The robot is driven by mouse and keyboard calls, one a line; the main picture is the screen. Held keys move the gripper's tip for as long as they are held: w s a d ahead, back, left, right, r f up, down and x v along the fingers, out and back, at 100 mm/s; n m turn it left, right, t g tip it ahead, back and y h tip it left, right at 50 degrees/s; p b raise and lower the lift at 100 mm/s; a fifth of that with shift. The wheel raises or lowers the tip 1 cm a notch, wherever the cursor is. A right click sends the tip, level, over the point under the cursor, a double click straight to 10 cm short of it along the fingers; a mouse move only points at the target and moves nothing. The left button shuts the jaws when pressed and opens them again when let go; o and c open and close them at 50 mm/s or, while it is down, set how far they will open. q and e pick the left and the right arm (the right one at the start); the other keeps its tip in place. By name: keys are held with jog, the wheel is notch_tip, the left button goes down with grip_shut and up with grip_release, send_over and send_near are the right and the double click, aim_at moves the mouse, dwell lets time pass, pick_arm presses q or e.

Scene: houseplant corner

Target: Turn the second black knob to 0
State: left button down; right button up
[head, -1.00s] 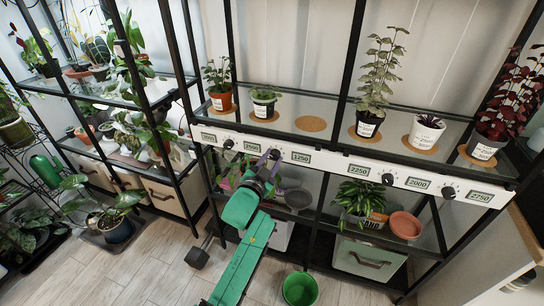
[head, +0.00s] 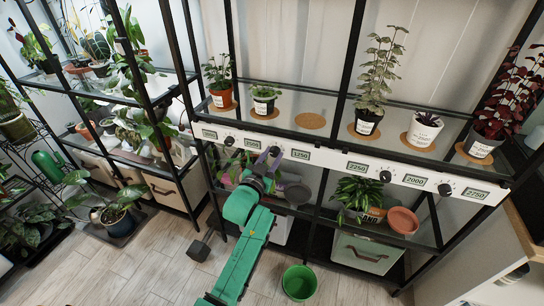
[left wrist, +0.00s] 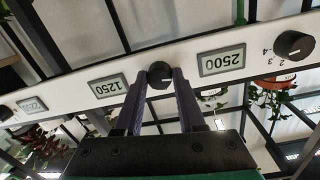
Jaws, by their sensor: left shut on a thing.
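The fingers hide part of the scale, and I cannot read the knob's setting. My right gripper is not in view.
Other black knobs (head: 229,141) (head: 385,176) (head: 445,190) sit along the same strip. Potted plants stand on cork mats on the glass shelf above. Below are a leafy plant (head: 357,193), a terracotta pot (head: 403,221) and a green bucket (head: 299,283) on the floor.

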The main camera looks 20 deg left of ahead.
pick_arm(q)
jog(key=c, duration=0.5)
grip_release()
jog(key=shift+s, duration=0.1)
jog(key=s+a, duration=0.1)
jog(key=s, duration=1.3)
jog(key=shift+s+a, duration=0.15)
jog(key=shift+a, duration=0.1)
